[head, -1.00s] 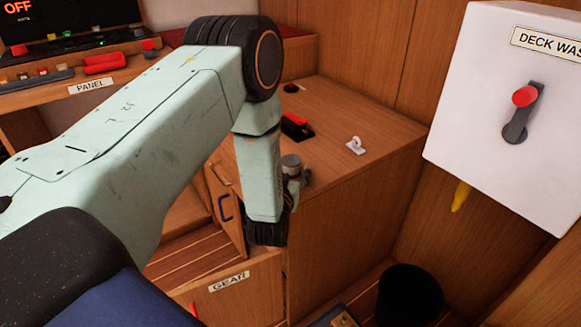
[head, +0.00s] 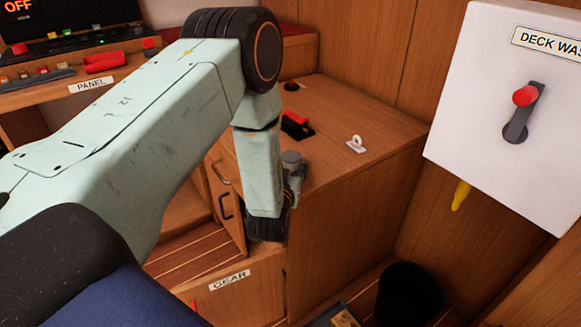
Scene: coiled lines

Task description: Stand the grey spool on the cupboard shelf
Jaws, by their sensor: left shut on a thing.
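My left arm reaches in from the left and bends down in front of the wooden cupboard (head: 345,215). My left gripper (head: 293,185) shows only in part, behind the lower link of that arm. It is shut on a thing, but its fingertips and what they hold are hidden. I cannot make out the grey spool for certain. The cupboard shelf is not visible from here. My right gripper is not in view.
On the cupboard top lie a red-and-black piece (head: 297,125) and a small white fitting (head: 356,144). A white box with a red-knobbed lever (head: 522,97) hangs at the right. A black bin (head: 408,293) stands below it. A GEAR locker (head: 240,290) is at the front.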

